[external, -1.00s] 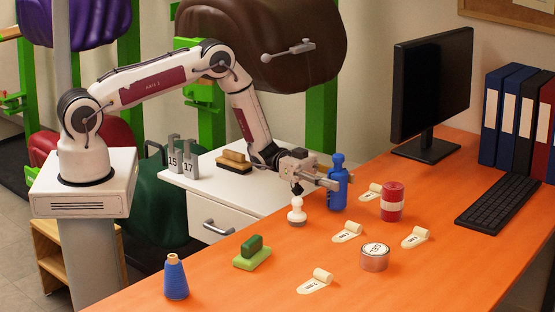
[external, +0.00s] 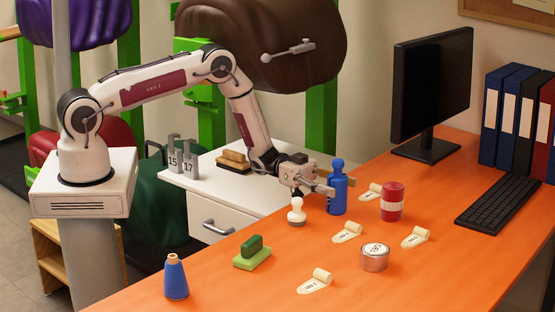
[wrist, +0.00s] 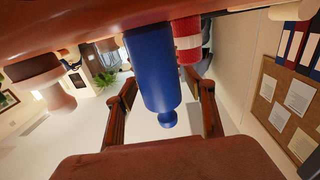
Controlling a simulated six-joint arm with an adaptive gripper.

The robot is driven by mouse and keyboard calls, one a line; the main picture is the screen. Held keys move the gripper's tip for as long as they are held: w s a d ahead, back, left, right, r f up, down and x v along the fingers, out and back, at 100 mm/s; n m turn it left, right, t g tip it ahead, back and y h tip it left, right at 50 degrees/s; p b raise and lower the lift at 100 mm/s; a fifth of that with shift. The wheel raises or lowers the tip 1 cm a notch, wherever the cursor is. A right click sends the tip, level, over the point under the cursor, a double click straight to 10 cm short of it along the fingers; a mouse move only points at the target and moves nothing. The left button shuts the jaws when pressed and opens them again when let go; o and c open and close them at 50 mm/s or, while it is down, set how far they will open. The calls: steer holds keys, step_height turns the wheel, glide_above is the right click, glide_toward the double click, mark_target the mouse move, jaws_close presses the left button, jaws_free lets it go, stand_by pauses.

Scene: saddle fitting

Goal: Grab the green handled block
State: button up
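The green handled block (external: 252,254) sits on the orange desk, with a dark green handle on a lighter green base. My gripper (external: 325,184) is away from it, up and to the right, by the blue bottle (external: 338,192). In the wrist view my gripper (wrist: 165,108) has its two fingers spread wide, with the blue bottle (wrist: 153,70) showing between them and a gap on each side. I cannot tell how deep the bottle is between the fingers. The green block does not show in the wrist view.
A white knobbed piece (external: 297,212) stands just below my gripper. A blue thread cone (external: 175,278) is left of the block. A red spool (external: 392,202), a tin (external: 374,257) and several labelled rolls lie to the right. The desk around the green block is mostly clear.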

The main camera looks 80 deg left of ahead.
steer(key=shift+r+v, duration=0.2)
steer(key=shift+v, duration=3.7)
steer(key=shift+w+a, duration=0.1)
steer(key=shift+w, duration=0.05)
steer(key=shift+c, duration=0.5)
steer(key=c, duration=0.4)
steer(key=shift+o, duration=0.2)
